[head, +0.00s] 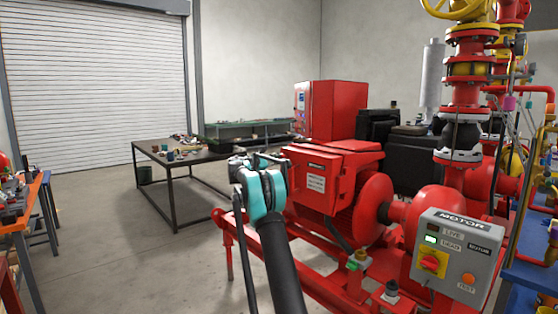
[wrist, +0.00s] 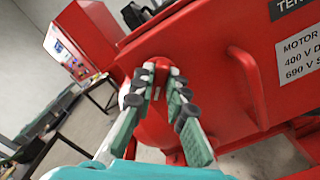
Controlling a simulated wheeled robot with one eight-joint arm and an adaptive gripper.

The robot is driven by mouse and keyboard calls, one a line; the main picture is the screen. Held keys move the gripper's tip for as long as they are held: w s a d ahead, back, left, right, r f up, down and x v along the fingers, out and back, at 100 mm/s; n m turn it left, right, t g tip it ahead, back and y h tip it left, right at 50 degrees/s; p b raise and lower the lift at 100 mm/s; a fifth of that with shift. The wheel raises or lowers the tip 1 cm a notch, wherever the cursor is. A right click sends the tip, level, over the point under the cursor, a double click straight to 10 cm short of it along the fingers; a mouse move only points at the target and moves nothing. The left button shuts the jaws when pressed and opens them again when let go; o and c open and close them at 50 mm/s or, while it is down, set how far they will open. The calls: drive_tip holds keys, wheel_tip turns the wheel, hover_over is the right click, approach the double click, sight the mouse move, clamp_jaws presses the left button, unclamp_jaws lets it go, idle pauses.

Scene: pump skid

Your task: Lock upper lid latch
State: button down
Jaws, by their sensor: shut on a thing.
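The red terminal box (head: 318,182) on the motor has its lid on top in the head view; its red side (wrist: 215,75) with label plates fills the right of the wrist view. My gripper (wrist: 162,72) is at the box's corner in the wrist view, and its two fingers with green pads close around a small red piece (wrist: 157,92), which looks like the latch. Most of that piece is hidden by the fingers, so its turn cannot be told. In the head view my gripper (head: 272,158) is at the box's upper left corner, and its fingertips are hard to make out.
A grey motor control panel (head: 458,255) stands at the front right. A red cabinet (head: 325,112) is behind the box. A dark workbench (head: 180,160) with small parts stands at the back left. The floor (head: 130,235) left of the skid is clear.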

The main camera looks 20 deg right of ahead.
drive_tip(key=shift+f+m, duration=0.2)
drive_tip(key=shift+m, duration=4.4)
drive_tip(key=c, duration=1.5)
unclamp_jaws()
drive_tip(key=shift+c, duration=0.2)
drive_tip(key=v, duration=1.2)
